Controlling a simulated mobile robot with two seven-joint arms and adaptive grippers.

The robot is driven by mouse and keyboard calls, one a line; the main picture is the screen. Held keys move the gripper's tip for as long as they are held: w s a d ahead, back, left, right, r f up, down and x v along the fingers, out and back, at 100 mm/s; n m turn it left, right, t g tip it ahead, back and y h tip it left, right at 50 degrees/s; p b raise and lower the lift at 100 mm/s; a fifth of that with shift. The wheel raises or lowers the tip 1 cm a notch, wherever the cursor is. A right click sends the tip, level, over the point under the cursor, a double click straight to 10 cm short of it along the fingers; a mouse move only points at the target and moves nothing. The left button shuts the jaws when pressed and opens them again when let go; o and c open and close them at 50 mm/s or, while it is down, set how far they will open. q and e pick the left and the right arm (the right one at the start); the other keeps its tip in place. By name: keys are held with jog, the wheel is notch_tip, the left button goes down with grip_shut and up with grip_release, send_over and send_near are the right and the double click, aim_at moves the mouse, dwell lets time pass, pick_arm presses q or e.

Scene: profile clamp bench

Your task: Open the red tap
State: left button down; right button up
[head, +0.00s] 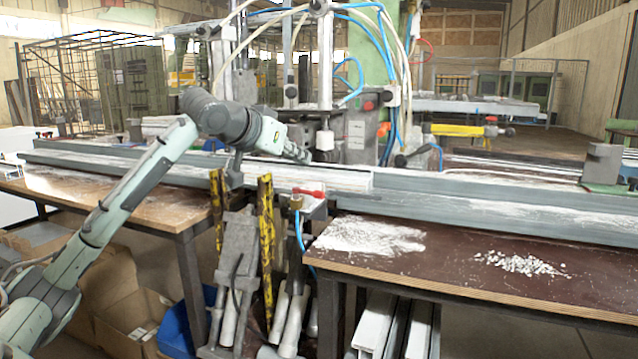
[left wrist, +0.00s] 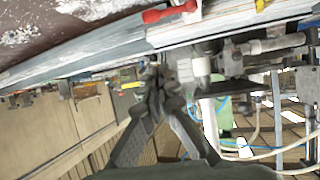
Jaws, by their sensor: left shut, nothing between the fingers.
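The red tap (head: 309,192) is a small red lever on a fitting at the front edge of the clamp bench, with a blue hose hanging below it. Its lever lies roughly level, along the bench edge. In the left wrist view a red lever (left wrist: 168,13) shows at the top edge, partly cut off. My left gripper (head: 304,156) is above and behind the tap, over the grey profile, and apart from it. Its fingers (left wrist: 156,78) are shut with nothing between them. My right gripper is in neither view.
A long grey profile (head: 470,195) runs across the bench behind the tap. Clamp cylinders and hoses (head: 325,70) stand behind my gripper. Yellow-black posts (head: 266,235) rise just left of the tap. White shavings (head: 368,237) lie on the brown table at right.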

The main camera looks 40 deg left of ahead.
pick_arm(q)
jog(key=p, duration=0.2)
send_over(316, 193)
jog(key=w, duration=0.3)
notch_tip(316, 193, down, 4)
jog(key=shift+s+f, duration=0.95)
jog(key=shift+f, duration=0.3)
jog(key=shift+s+f, duration=0.4)
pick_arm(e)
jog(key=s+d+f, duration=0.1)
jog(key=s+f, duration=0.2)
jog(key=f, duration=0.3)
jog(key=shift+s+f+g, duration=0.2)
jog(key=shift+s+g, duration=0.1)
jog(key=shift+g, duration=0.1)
pick_arm(q)
jog(key=shift+s, duration=0.1)
